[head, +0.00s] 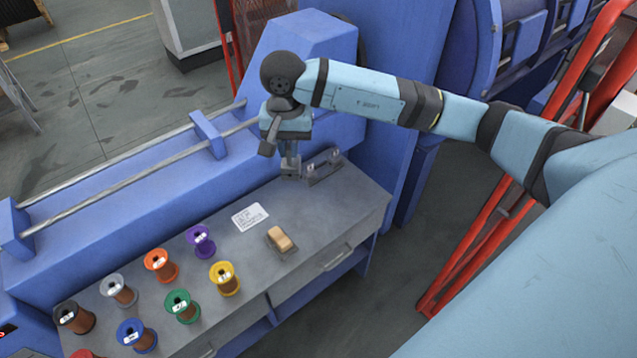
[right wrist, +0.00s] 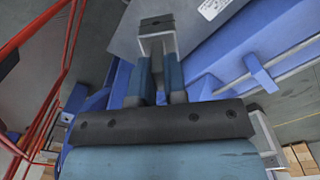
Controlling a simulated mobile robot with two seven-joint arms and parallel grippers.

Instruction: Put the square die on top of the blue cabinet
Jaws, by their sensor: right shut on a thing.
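My right gripper (head: 290,158) points down over the far right part of the grey worktop (head: 345,207). Its two fingers are shut on a small grey metal block, seemingly the square die (head: 291,171). In the right wrist view, the die (right wrist: 157,24) shows as a dark square face with pale grey sides, beyond the fingertips (right wrist: 159,62). The die is at or close to the worktop; I cannot tell whether it touches. A blue box-shaped housing (head: 312,30), possibly the blue cabinet, rises behind the gripper. My left gripper is out of view.
A small metal holder (head: 323,168) stands right beside the gripper. A white label sheet (head: 250,216) and a wooden-backed brush or block (head: 281,240) lie on the worktop. Several coloured spools (head: 201,240) stand at the left. Red rails (head: 480,245) stand to the right.

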